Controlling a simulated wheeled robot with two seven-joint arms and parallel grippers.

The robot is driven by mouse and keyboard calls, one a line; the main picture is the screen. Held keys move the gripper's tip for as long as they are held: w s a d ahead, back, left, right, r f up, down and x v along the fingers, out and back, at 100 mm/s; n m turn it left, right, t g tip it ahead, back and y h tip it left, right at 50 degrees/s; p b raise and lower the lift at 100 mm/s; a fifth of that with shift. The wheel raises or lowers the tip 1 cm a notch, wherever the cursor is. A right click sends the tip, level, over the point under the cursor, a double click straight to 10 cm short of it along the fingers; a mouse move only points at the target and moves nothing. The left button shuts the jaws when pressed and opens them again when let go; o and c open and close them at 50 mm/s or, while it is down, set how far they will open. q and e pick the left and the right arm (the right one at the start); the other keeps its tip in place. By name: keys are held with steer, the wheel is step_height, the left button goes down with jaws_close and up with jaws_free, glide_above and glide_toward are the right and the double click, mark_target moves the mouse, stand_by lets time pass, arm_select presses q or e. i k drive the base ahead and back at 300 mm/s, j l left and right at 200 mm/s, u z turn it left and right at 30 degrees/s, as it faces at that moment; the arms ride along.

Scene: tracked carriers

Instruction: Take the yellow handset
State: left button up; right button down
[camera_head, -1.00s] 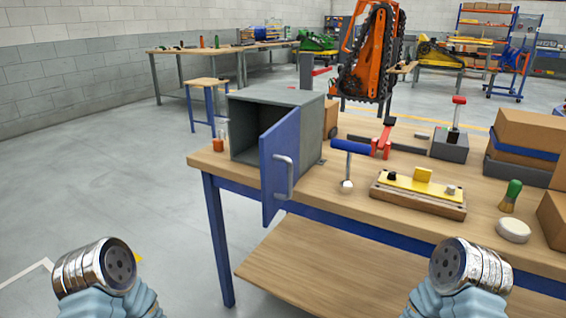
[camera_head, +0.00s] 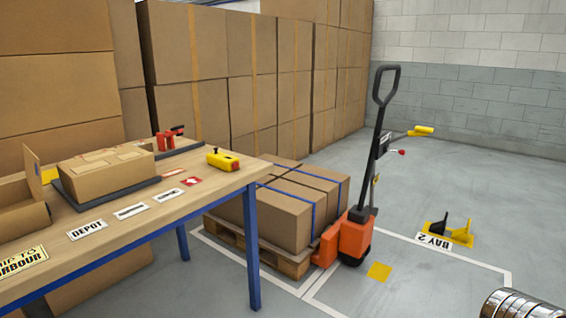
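A yellow handset (camera_head: 222,159) with a short black stub on top and a red end lies on the wooden table (camera_head: 215,187), close to its far right corner. Nothing touches it from my side. Neither of my grippers shows. Only a silvery metal part of my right arm shows at the bottom right corner, well away from the handset.
A carton (camera_head: 107,172) on a dark tray, red clamps (camera_head: 171,137) and labels share the table. Right of it stand a loaded pallet (camera_head: 290,262) and an orange pallet truck (camera_head: 355,238). Stacked cartons (camera_head: 190,60) wall the back. Floor at right is mostly clear.

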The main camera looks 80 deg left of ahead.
mark_target(218, 160)
steer(key=i+u, duration=0.1)
steer(key=u, duration=3.25)
